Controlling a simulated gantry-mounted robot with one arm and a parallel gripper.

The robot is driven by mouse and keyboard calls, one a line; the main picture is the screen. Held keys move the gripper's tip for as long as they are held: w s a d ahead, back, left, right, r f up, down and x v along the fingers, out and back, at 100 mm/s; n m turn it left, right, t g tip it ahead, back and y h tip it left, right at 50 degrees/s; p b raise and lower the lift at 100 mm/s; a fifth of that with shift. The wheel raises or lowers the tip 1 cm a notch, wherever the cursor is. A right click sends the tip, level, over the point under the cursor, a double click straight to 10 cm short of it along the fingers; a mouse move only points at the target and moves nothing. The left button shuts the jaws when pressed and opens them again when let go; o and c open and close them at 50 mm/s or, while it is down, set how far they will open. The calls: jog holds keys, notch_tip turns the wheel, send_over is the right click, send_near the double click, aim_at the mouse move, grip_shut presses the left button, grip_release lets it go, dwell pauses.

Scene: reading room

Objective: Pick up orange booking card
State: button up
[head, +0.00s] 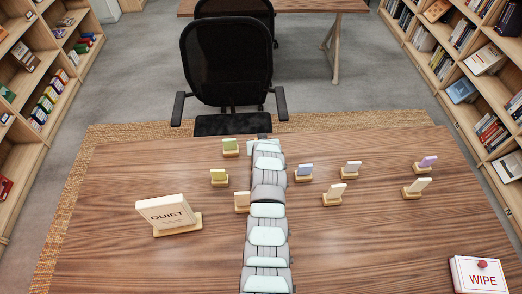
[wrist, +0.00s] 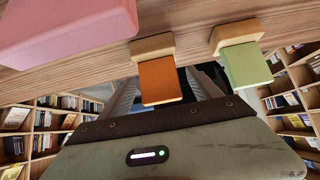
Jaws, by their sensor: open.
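The orange booking card (wrist: 160,82) shows in the wrist view, upright in a small wooden holder (wrist: 152,46). In the head view I cannot make it out; my arm covers part of the middle of the table. In the wrist view, my gripper's pale body fills the bottom, below the card. Grey bars that look like its fingers show on both sides of the card, partly hidden by it. My gripper is open and holds nothing; contact with the card cannot be told. In the head view its fingertips are hidden.
A green card (wrist: 246,66) stands close beside the orange one. A pink block (wrist: 65,28) is at upper left. On the table (head: 370,240) stand several other cards in holders, including a blue card (head: 304,170), a QUIET sign (head: 165,211) and a WIPE box (head: 480,276). A chair (head: 227,60) stands behind.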

jog(key=shift+c, duration=0.2)
grip_shut()
dwell(0.5)
